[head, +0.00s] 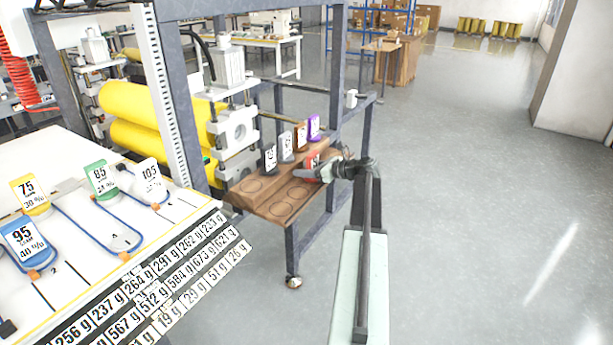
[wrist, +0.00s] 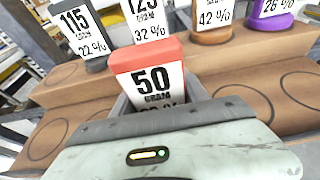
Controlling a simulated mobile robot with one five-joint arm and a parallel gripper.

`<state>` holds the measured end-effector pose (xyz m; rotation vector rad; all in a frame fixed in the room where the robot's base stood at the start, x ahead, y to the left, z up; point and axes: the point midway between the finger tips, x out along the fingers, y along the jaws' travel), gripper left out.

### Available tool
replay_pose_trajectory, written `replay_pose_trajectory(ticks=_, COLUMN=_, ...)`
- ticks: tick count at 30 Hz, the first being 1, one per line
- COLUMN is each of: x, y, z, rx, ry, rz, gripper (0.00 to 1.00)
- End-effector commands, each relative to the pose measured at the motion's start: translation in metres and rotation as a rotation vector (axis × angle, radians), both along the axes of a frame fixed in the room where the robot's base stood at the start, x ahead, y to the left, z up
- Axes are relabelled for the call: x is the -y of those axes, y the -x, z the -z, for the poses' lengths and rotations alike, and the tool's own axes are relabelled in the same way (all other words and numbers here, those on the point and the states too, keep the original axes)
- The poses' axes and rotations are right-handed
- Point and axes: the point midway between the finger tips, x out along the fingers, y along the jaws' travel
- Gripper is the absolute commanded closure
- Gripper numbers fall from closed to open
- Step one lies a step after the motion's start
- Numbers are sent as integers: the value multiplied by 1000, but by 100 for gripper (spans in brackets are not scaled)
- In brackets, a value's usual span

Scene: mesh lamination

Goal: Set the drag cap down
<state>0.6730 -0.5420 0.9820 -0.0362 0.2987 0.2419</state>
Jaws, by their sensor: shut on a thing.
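A red drag cap with a white "50 GRAM" label (wrist: 150,80) is held in my gripper (wrist: 155,106), which is shut on it. The cap also shows in the head view (head: 312,161), with my gripper (head: 325,170) at its right side. It is over the right part of a brown stepped wooden rack (head: 262,207). I cannot tell whether its base touches the rack. The lower part of its label is hidden behind my gripper in the wrist view.
Dark (head: 270,158), grey (head: 286,147), brown (head: 301,137) and purple (head: 314,127) caps stand along the rack's back step. Empty circles mark the nearer steps. A white table (head: 150,245) at left holds yellow, blue, green and white caps. Open floor lies right.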

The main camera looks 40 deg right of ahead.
Motion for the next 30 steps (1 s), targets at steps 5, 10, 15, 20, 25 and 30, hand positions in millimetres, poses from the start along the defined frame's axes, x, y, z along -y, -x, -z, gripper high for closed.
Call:
replay_pose_trajectory(ticks=5, x=0, y=0, z=-2, rx=1, ry=0, rz=0, gripper=100)
replay_pose_trajectory(ticks=10, x=0, y=0, z=1, rx=-1, ry=1, rz=1, gripper=36)
replay_pose_trajectory(ticks=15, x=1, y=1, z=0, rx=-1, ry=1, rz=1, gripper=26)
replay_pose_trajectory(ticks=20, x=1, y=1, z=0, rx=-1, ry=1, rz=1, gripper=26)
replay_pose_trajectory(ticks=25, x=4, y=14, z=-9, rx=-1, ry=0, rz=3, gripper=26)
replay_pose_trajectory(ticks=30, x=14, y=55, z=-23, rx=-1, ry=1, rz=5, gripper=26)
